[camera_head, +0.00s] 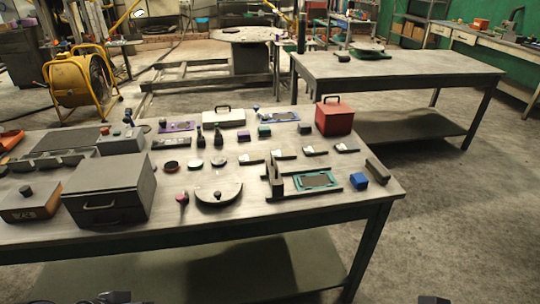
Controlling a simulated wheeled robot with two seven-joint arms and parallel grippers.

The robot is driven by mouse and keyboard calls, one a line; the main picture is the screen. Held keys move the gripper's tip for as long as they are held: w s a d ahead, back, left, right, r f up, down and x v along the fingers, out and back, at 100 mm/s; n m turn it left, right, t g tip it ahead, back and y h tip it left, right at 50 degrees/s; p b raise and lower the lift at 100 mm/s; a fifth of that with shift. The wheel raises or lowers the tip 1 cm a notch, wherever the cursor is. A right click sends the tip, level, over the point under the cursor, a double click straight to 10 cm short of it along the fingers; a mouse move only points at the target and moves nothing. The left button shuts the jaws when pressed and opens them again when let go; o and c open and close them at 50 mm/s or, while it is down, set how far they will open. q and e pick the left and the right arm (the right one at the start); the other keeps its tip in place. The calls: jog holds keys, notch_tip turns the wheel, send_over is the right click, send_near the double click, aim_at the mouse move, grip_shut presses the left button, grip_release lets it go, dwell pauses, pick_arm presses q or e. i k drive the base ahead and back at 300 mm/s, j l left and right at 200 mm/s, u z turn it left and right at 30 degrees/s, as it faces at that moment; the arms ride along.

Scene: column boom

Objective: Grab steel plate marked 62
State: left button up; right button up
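A row of small steel-grey plates or blocks with pale labels lies on the near workbench (255,222). From left to right they are a first plate (250,159), a second plate (285,154), a third plate (315,150) and a fourth plate (346,147). Their markings are too small to read, so I cannot tell which one bears 62. Only dark tips of what look like my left gripper (115,297) and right gripper (432,299) show at the bottom edge, well apart from the plates. Their fingers are cut off.
A grey metal box (110,190) stands front left on the bench, a red box (334,118) back right. A green-framed fixture (317,181) and blue block (358,177) sit right of centre. Bottles and discs crowd the middle. A second table (395,72) stands behind; floor at right is clear.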

aim_at(246, 159)
jog(key=i+j+u, duration=0.1)
jog(key=i+u, duration=0.35)
jog(key=i+l+u, duration=0.15)
jog(key=i+u, duration=0.25)
jog(key=i, duration=0.25)
